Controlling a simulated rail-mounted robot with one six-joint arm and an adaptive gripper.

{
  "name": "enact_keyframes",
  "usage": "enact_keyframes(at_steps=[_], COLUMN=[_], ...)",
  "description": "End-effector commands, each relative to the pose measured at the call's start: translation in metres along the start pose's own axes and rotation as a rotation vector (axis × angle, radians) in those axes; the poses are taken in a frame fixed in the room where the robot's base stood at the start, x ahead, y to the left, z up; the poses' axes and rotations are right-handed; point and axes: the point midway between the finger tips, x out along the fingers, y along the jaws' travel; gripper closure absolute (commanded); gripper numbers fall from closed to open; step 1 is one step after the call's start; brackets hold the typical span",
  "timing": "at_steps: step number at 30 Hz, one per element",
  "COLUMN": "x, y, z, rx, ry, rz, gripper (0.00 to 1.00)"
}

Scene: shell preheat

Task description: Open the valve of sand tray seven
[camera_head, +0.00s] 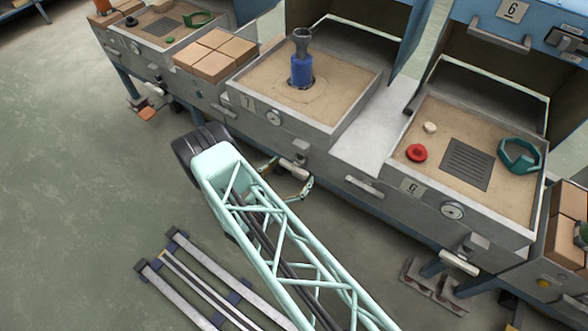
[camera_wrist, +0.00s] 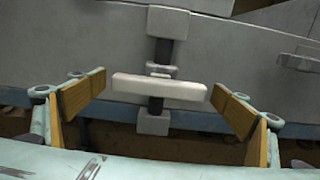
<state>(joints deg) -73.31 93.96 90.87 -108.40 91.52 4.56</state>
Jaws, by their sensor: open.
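Sand tray seven (camera_head: 340,82) carries a "7" plate and a round gauge on its front. Its valve (camera_head: 294,170) is a pale bar handle below the front panel. In the wrist view the valve handle (camera_wrist: 158,88) lies level, crosswise on a vertical pipe with a block above and below. My gripper (camera_head: 288,177) is open in front of the valve. In the wrist view my gripper (camera_wrist: 160,92) has a wooden-faced pad at each end of the handle, with a gap on both sides. I cannot tell how far the fingertips reach past the handle.
A blue cylinder (camera_head: 302,68) with a dark top stands in tray seven's sand. Sand tray six (camera_head: 495,211) is at the right, holding a grate, a red ring and a teal ring. Brick blocks (camera_head: 215,53) sit to the left. Floor rails (camera_head: 195,285) lie at lower left.

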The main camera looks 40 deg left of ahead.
Motion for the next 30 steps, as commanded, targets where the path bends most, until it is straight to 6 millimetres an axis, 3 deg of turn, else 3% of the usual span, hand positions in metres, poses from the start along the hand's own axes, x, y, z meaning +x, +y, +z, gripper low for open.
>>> enact_keyframes(at_steps=[14,25,30], x=[0.0058,0.0058,0.0068], y=[0.0002,0.0,-0.001], z=[0.0002,0.0002,0.0002], rx=[0.0,0.0,-0.002], ry=[0.0,0.0,0.0], rz=[0.0,0.0,-0.002], gripper=[0.07,0.4,0.4])
